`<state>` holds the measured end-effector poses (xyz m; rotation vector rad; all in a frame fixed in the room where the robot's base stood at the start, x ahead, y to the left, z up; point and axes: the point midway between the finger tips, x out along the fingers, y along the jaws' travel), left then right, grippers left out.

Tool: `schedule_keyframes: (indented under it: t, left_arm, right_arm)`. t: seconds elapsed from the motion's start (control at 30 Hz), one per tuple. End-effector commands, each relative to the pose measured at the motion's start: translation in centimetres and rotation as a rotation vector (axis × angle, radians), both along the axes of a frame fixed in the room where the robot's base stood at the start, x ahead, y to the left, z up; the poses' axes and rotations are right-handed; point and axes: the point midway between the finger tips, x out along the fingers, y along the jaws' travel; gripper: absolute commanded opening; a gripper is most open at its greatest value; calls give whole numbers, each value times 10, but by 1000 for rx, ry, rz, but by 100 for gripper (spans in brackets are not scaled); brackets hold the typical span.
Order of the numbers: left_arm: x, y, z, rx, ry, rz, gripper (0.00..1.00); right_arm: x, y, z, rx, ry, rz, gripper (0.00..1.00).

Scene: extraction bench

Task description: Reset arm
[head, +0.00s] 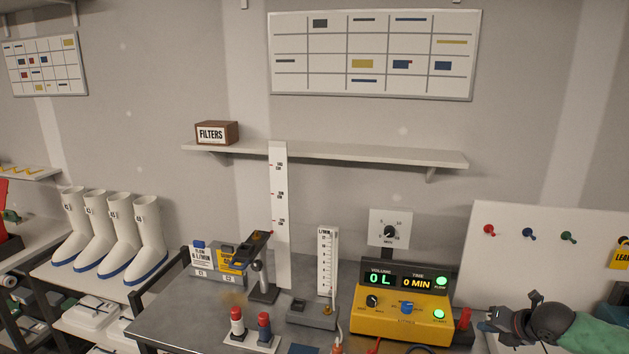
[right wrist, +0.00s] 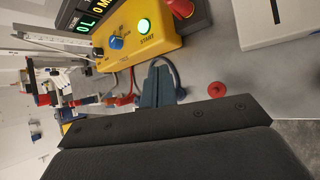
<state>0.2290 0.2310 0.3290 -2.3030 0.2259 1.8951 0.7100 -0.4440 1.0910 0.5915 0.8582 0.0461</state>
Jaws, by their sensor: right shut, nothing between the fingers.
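My right gripper (head: 486,326) comes in from the right edge, low over the bench at the right of the yellow control box (head: 385,325). Its fingers are shut and empty. In the right wrist view the shut fingers (right wrist: 157,88) point at the bench beside the yellow box (right wrist: 125,30). The box display (head: 396,281) reads 0 L and 0 MIN. Its green flow light (head: 441,281) and green start button (head: 439,314) are lit. My left gripper is in no view.
Left of the box on the grey bench (head: 180,318) stand a flow gauge (head: 327,262), a tall white scale (head: 279,215) and a small stand (head: 262,288). A red cylinder (head: 464,319) is close to my right gripper. A white pegboard (head: 540,235) stands behind it.

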Motion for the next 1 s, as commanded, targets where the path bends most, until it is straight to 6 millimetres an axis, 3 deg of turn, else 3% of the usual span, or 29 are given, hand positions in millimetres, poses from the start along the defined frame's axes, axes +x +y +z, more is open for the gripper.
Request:
schedule_keyframes:
  t: [0.57, 1.0]
  left_arm:
    - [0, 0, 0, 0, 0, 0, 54]
    - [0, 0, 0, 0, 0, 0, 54]
  right_arm:
    - [-35, 80, -56, 168, 128, -123, 0]
    - [-114, 189, -118, 472, 339, -475, 0]
